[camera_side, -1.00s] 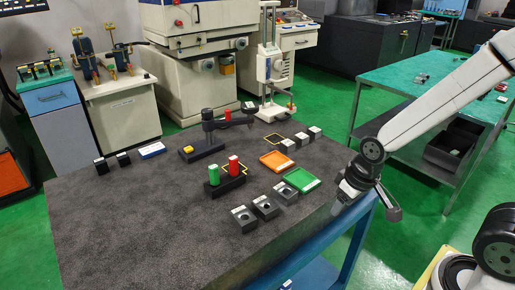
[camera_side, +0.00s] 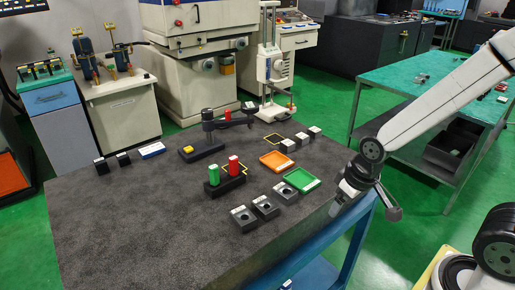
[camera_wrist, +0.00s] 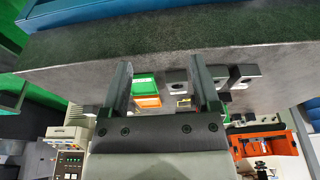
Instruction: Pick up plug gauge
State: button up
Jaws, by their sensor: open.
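The plug gauge appears to be the pair of upright cylinders, one green (camera_side: 214,174) and one red (camera_side: 233,166), standing in a black stand (camera_side: 226,185) near the middle of the dark table. My gripper (camera_side: 335,209) is at the table's right edge, well to the right of the stand and apart from it. In the wrist view my gripper (camera_wrist: 160,68) has its two fingers spread with nothing held between them. I cannot make out the plug gauge clearly in the wrist view.
A green tray (camera_side: 302,180) and an orange tray (camera_side: 276,160) lie between stand and gripper. Black bored blocks (camera_side: 265,208) sit in front. A black gauge stand (camera_side: 208,142) and small blocks (camera_side: 301,138) are behind. The table's left front (camera_side: 140,220) is clear.

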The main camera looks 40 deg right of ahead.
jog(key=w+a+r+n, duration=0.1)
jog(key=w+a, duration=0.2)
jog(key=w, duration=0.5)
jog(key=w+a+r+n, duration=0.2)
jog(key=w, duration=0.6)
jog(key=n+t+y, duration=0.1)
jog(key=n+y, duration=0.1)
jog(key=n, duration=0.1)
send_over(212, 174)
jog(key=d, duration=0.2)
jog(key=shift+s+r, duration=0.35)
jog(key=shift+r, duration=0.05)
jog(key=shift+x, duration=1.3)
jog(key=shift+f, duration=0.1)
jog(key=shift+x, duration=2.5)
grip_shut()
